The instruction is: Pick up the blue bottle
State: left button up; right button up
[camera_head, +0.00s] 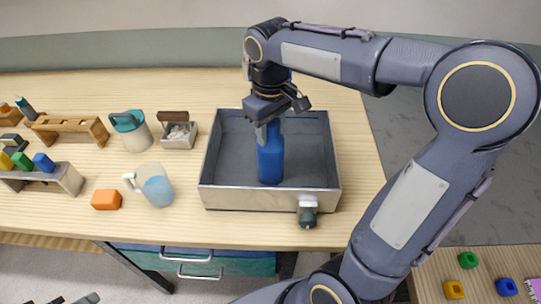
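The blue bottle (270,162) stands upright in the grey metal tray (225,197), near its middle. My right gripper (280,118) is over the top of the bottle, coming down from above. Its two fingers stand apart, one in front of the left side of the bottle's upper part and the other off to the right. The bottle's top is partly hidden by the gripper. Dark pieces at the bottom left edge may be my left gripper (78,299); they are cut off and too little shows.
A clear jug with blue liquid (158,190), an orange block (106,200), a teal-lidded pitcher (132,132) and a small box (179,133) stand left of the tray. Wooden racks (70,129) are farther left. A dark-and-white object (307,214) is at the tray's front edge.

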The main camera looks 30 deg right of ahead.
grip_shut()
